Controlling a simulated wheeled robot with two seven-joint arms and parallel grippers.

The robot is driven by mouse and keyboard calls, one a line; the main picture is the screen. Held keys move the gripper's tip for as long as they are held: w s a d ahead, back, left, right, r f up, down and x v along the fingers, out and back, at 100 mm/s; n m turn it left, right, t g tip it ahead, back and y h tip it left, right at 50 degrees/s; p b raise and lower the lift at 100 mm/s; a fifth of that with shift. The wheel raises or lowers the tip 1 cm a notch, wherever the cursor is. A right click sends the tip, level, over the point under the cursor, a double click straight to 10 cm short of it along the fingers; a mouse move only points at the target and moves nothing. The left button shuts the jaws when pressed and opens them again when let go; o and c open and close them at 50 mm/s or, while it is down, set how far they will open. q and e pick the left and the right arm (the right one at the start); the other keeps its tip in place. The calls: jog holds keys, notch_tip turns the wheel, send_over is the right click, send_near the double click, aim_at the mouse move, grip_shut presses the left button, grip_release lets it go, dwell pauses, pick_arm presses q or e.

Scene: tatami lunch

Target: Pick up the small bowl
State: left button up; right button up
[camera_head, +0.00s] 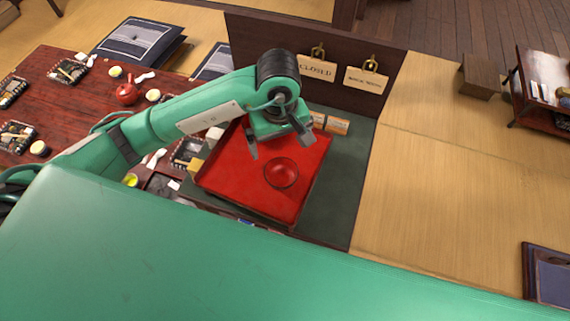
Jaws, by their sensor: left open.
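A small red bowl (281,173) sits on a red square tray (228,189), right of the tray's middle. The bowl is close in colour to the tray, so its outline is faint. My left gripper (279,149) is above the tray, just behind the bowl in the picture. Its two fingers are spread apart and hold nothing. It looks apart from the bowl, though its exact height cannot be told. My right gripper does not show.
The tray lies on a dark green counter (346,189) backed by a dark panel (395,62) with hanging signs. Small boxes (337,125) stand behind the tray. A red wooden table (60,110) with dishes is at left. Tatami floor (460,190) is open at right.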

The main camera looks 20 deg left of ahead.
pick_arm(q)
jog(key=p, duration=0.1)
send_over(281, 178)
notch_tip(281, 178, down, 4)
jog(key=f, duration=0.2)
jog(key=shift+w+a+f+p, duration=0.2)
jog(key=shift+w+f+p, duration=0.1)
jog(key=shift+w+f, duration=0.05)
jog(key=shift+f, duration=0.65)
jog(key=shift+s+d+f+p, duration=0.15)
jog(key=shift+f+p, duration=0.2)
jog(key=shift+p, duration=0.25)
jog(key=f, duration=0.1)
jog(key=f+p, duration=0.1)
jog(key=f, duration=0.1)
jog(key=shift+s+d, duration=0.1)
jog(key=shift+s, duration=0.1)
jog(key=shift+f+p, duration=0.3)
jog(key=shift+f, duration=0.3)
jog(key=c, duration=1.1)
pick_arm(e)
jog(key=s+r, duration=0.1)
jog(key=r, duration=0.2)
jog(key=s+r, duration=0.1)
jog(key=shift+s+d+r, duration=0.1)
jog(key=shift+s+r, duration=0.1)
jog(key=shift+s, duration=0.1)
pick_arm(q)
jog(key=shift+r, duration=0.1)
